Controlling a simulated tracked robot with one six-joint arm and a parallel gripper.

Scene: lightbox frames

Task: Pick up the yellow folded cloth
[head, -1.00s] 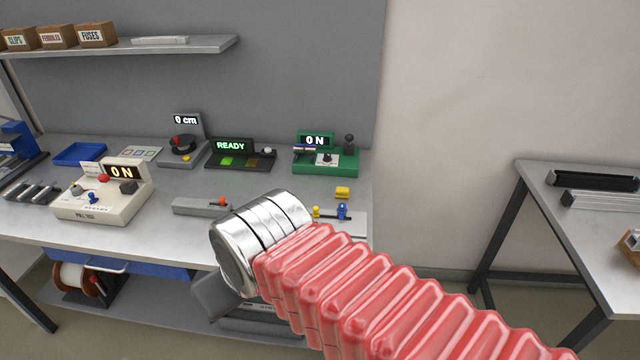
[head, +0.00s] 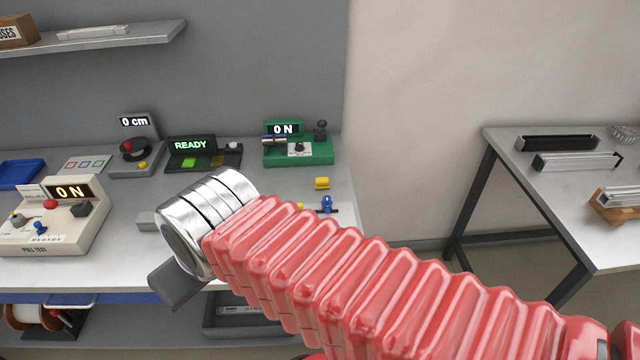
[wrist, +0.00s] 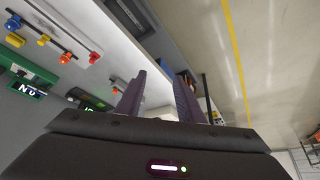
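No thing in view is clearly a yellow folded cloth. A small yellow block-like thing (head: 322,183) lies on the workbench (head: 290,195) in front of the green device; I cannot tell whether it is cloth. My gripper (wrist: 158,98) shows two dark fingers set apart with nothing between them in the wrist view. In the head view my arm's silver cuff hides most of the gripper, and only a dark part shows below it near the bench's front edge.
The green device (head: 318,153), READY unit (head: 190,146), dial unit (head: 135,158) and white pull-test box (head: 60,225) stand on the bench. A blue lever (head: 327,204) is near its right end. A second table (head: 570,190) stands right, with open floor between.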

